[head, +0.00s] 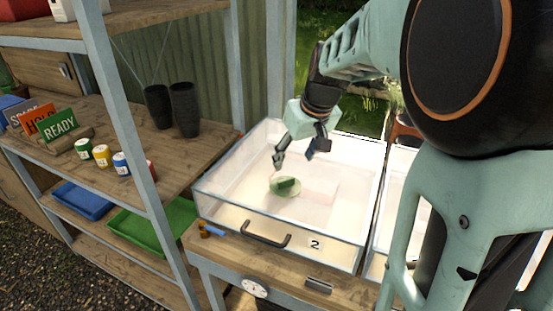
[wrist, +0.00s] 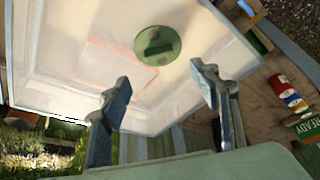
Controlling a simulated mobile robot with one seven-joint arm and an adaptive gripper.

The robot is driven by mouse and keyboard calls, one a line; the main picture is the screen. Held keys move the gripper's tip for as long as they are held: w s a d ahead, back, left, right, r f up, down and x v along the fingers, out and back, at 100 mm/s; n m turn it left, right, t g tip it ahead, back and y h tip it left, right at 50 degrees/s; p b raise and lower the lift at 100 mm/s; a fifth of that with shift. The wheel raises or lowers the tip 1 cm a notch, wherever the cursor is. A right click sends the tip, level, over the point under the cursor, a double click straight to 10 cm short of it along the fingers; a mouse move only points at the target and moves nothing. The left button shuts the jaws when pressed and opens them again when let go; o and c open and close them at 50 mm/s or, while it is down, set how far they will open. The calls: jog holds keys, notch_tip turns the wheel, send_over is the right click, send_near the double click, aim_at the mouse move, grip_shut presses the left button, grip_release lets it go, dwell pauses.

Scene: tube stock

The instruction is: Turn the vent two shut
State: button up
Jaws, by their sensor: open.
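Vent two is a round green disc (head: 286,187) with a darker raised bar, set in the pale lid of the box labelled 2 (head: 315,244). In the wrist view the vent (wrist: 158,46) lies flat, and its bar runs nearly across the picture. My gripper (head: 298,154) is above the lid at the vent's far side, open and empty. In the wrist view the two fingertips (wrist: 160,78) are spread wide below the vent in the picture and apart from it. The gripper does not appear to touch the vent. Whether the vent is open cannot be told.
A dark handle (head: 266,240) is on the box's front. A second box stands close on the right, partly behind my arm. The left shelf holds black pots (head: 184,108), coloured tins (head: 103,156) and signs (head: 60,125). A round dial (head: 255,288) is below the box.

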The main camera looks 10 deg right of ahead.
aim_at(286, 180)
jog(key=x, duration=1)
jog(key=shift+f, duration=0.1)
jog(key=shift+c, duration=0.6)
jog(key=c, duration=1)
jog(key=shift+c, duration=0.2)
jog(key=shift+p, duration=0.3)
jog(key=m+h+p, duration=0.1)
jog(key=m, duration=0.1)
jog(key=m+p, duration=0.1)
jog(key=m, duration=0.1)
jog(key=shift+a+h, duration=0.15)
jog(key=shift+h, duration=0.25)
jog(key=m+h, duration=0.1)
jog(key=m, duration=0.2)
jog(key=m+h, duration=0.1)
jog(key=m, duration=0.2)
jog(key=shift+g, duration=0.3)
jog(key=o, duration=1.2)
jog(key=shift+c, duration=0.2)
